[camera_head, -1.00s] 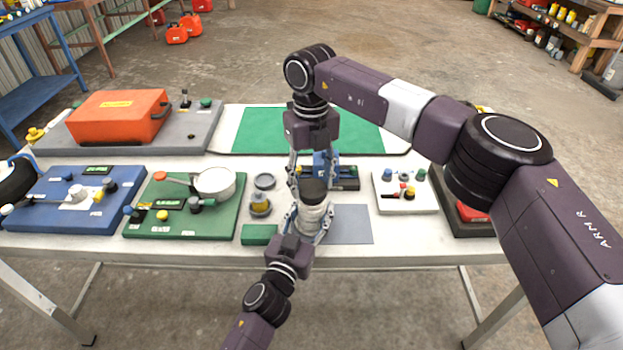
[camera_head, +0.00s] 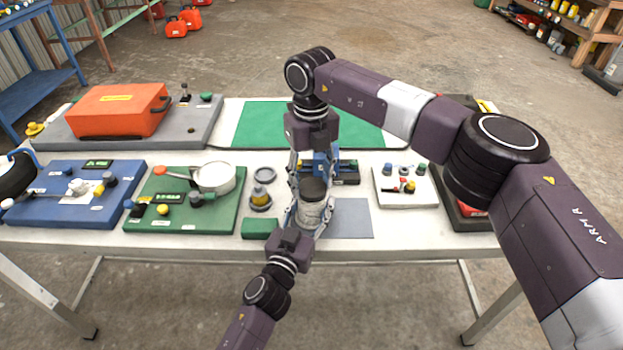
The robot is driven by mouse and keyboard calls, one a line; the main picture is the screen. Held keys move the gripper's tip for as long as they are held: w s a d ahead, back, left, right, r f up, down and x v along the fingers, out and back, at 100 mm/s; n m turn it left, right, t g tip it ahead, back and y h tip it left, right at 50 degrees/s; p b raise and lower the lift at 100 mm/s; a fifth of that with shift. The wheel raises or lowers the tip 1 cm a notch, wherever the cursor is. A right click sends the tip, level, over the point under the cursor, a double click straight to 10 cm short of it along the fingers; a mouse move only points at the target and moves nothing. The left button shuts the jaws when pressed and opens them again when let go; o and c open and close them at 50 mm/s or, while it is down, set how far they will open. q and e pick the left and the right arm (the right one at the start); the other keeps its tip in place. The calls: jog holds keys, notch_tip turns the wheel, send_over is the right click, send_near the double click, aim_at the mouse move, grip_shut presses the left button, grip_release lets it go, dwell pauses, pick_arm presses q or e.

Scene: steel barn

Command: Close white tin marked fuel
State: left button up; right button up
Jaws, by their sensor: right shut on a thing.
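The white tin (camera_head: 310,215) stands at the front middle of the workbench, left of a grey mat. Its dark lid (camera_head: 313,188) is at the top of the tin; I cannot tell whether it is seated or turned tight. My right gripper (camera_head: 312,180) comes down from above and is shut on the lid, one finger on each side. My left gripper (camera_head: 308,222) reaches in from the front, with its fingers around the sides of the tin, shut on it. The tin's marking is too small and too covered to read.
A green panel with a white pot (camera_head: 215,178) lies further left. The grey mat (camera_head: 350,218) is bare. A white switch panel (camera_head: 404,201) lies to the right.

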jog(key=shift+f, duration=0.4)
jog(key=m, duration=0.5)
jog(key=shift+d+m, duration=0.1)
jog(key=shift+m, duration=0.2)
jog(key=m, duration=0.7)
jog(key=shift+d, duration=0.1)
jog(key=m, duration=0.7)
jog(key=shift+m, duration=0.3)
jog(key=m, duration=0.7)
jog(key=shift+s+d, duration=0.1)
jog(key=shift+s, duration=0.05)
